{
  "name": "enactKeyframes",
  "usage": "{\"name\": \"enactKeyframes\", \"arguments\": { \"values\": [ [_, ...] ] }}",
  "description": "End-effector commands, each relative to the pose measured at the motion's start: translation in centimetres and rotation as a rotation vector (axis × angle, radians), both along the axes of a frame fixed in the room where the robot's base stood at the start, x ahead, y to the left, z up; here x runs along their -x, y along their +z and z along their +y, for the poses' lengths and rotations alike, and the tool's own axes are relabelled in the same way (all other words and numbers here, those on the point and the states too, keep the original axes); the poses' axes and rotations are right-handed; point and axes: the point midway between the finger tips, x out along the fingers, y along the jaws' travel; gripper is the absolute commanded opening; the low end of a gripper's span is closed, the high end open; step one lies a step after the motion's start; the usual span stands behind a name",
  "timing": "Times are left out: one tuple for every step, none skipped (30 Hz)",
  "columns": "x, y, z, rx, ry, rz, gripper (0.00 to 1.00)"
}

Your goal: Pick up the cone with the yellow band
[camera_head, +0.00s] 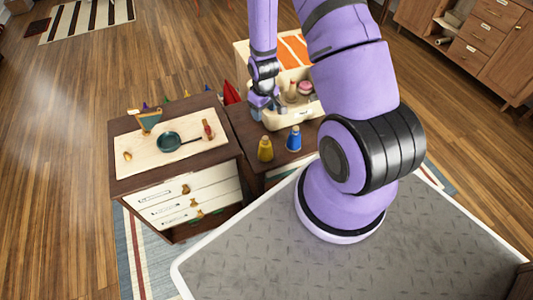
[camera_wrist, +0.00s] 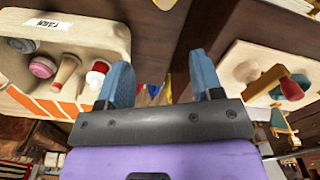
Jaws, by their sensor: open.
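My gripper (camera_head: 262,103) is open and empty beside the left end of the cream box in the head view; its two blue fingers (camera_wrist: 162,78) stand apart in the wrist view. A tan, cone-like piece (camera_wrist: 66,72) lies in the box; it also shows in the head view (camera_head: 291,91). I cannot make out a yellow band on it. A yellow bottle-shaped piece (camera_head: 265,149) and a blue one (camera_head: 294,139) stand on the dark cabinet in front of the box. Which piece is the cone with the yellow band is unclear.
The cream box (camera_wrist: 105,35) also holds a pink round piece (camera_wrist: 42,67) and a red-and-white piece (camera_wrist: 97,74). A pale board (camera_head: 130,145) with a dark pan (camera_head: 169,141) lies on the left cabinet. Small coloured points show behind that cabinet.

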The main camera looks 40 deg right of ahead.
Motion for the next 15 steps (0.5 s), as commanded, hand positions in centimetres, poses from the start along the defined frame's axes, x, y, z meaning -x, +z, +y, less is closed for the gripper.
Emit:
{"name": "enactKeyframes", "arguments": {
  "values": [
    [0.4, -1.2, -0.1, -0.004, 0.001, 0.009, 0.6],
    [0.6, -1.7, -0.1, -0.005, 0.003, 0.014, 0.6],
    [0.8, -2.3, -0.1, -0.006, 0.004, 0.017, 0.6],
    [1.0, -2.6, -0.2, -0.007, 0.005, 0.018, 0.6],
    [1.1, -2.9, -0.2, -0.008, 0.005, 0.02, 0.6],
    [1.2, -3.2, -0.2, -0.009, 0.006, 0.02, 0.6],
    [1.2, -3.4, -0.2, -0.009, 0.006, 0.021, 0.6],
    [1.3, -3.6, -0.2, -0.009, 0.006, 0.022, 0.6],
    [1.3, -3.9, -0.2, -0.009, 0.006, 0.023, 0.6],
    [1.3, -4.2, -0.2, -0.009, 0.006, 0.024, 0.6],
    [1.3, -4.5, -0.2, -0.009, 0.006, 0.024, 0.6],
    [1.3, -5.0, -0.2, -0.009, 0.007, 0.023, 0.6],
    [1.3, -5.4, -0.2, -0.009, 0.007, 0.023, 0.6],
    [1.3, -5.8, -0.2, -0.009, 0.007, 0.023, 0.6],
    [1.3, -6.4, -0.2, -0.009, 0.007, 0.024, 0.6]
  ]
}}
